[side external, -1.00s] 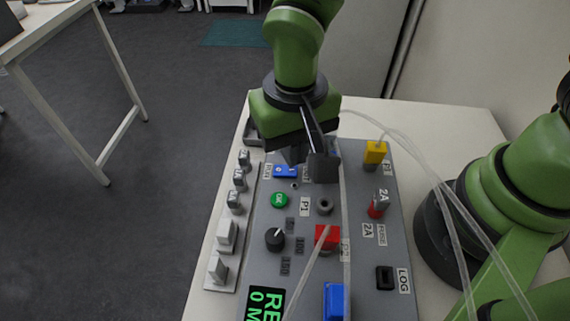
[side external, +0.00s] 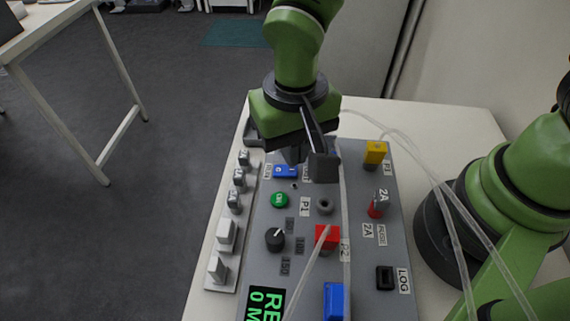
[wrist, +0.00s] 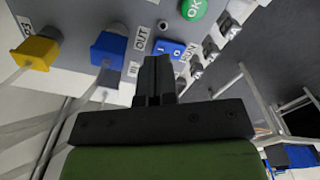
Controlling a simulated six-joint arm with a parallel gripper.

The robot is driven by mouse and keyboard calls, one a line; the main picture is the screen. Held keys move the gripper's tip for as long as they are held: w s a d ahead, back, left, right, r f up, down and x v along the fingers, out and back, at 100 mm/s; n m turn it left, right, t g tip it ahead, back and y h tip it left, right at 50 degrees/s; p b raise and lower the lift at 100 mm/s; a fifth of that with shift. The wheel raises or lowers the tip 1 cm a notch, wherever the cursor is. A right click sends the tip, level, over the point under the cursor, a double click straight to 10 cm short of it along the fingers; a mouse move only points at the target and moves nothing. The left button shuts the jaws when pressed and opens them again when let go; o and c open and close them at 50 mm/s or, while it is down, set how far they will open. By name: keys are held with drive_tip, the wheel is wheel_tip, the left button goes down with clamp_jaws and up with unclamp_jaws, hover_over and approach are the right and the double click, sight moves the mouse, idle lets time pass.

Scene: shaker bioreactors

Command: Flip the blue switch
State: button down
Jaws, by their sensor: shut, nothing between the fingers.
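The blue switch (side external: 285,171) is a small rocker near the far end of the grey control panel (side external: 362,221). It also shows in the wrist view (wrist: 170,50), with white marks on its face. My gripper (side external: 292,156) is shut and empty, pointing down at the panel just behind the switch. In the wrist view its fingertips (wrist: 156,62) are together right beside the switch and cover part of that area. I cannot tell whether they touch it.
A green OK button (side external: 280,200), black knob (side external: 275,239), red plug (side external: 327,237) and yellow plug (side external: 375,152) with clear tubes stand around. A blue plug (wrist: 109,47) sits close to my fingers. Several small toggles line the panel's left side.

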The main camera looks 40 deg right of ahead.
drive_tip(key=shift+f, duration=1.25)
idle(0.4)
drive_tip(key=shift+r, duration=3.55)
drive_tip(key=shift+d+r, duration=0.1)
drive_tip(key=shift+r, duration=0.05)
drive_tip(key=s+d+r+t+y, duration=0.1)
drive_tip(key=s+d+r+t, duration=0.2)
drive_tip(key=s+d+r, duration=0.2)
drive_tip(key=s+d+r+m+t+y, duration=0.1)
drive_tip(key=s+d+r+t, duration=0.3)
drive_tip(key=d+r, duration=0.5)
drive_tip(key=shift+s+r, duration=0.35)
drive_tip(key=shift+r, duration=0.55)
